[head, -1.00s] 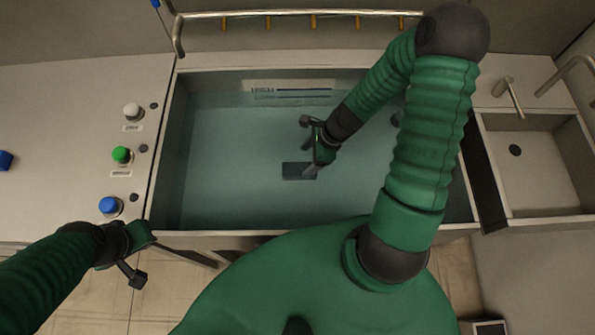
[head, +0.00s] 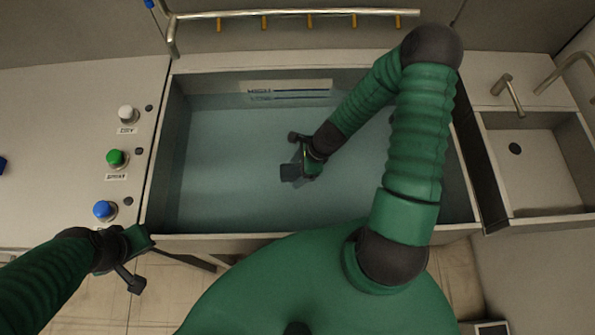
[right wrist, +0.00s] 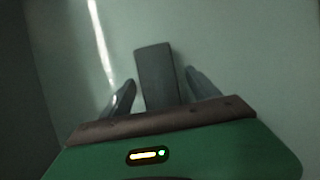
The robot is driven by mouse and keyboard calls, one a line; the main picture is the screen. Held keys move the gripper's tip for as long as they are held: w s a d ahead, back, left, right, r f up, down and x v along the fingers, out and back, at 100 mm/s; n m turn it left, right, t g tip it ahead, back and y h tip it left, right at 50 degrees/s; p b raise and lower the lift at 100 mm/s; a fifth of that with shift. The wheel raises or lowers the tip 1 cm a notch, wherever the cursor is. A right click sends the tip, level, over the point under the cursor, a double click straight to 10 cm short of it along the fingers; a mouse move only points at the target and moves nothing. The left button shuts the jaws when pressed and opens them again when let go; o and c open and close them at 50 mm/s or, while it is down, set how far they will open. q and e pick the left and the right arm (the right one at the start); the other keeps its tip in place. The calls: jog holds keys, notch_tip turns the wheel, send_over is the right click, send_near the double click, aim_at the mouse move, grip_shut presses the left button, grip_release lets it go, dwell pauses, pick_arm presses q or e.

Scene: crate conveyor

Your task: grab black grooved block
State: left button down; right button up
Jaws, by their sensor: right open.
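The black grooved block (head: 289,173) lies in the blue-grey basin, partly covered by my right gripper in the head view. In the right wrist view the block (right wrist: 156,72) stands lengthwise between the two fingers, with a gap on each side. My right gripper (head: 298,162) is open around it; its fingers also show in the right wrist view (right wrist: 160,92). Any grooves on the block are too dim to tell. My left gripper (head: 172,272) is open and empty, with its fingers spread, at the basin's front left corner.
The basin's wall (head: 160,165) surrounds the work area, and its floor is otherwise clear. A metal rail (head: 290,13) runs behind it. White (head: 127,114), green (head: 116,158) and blue (head: 104,210) buttons stand at left. A sink (head: 535,170) is at right.

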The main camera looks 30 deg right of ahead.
jog(key=shift+f, duration=0.2)
grip_shut()
dwell(0.3)
jog(key=shift+r, duration=0.1)
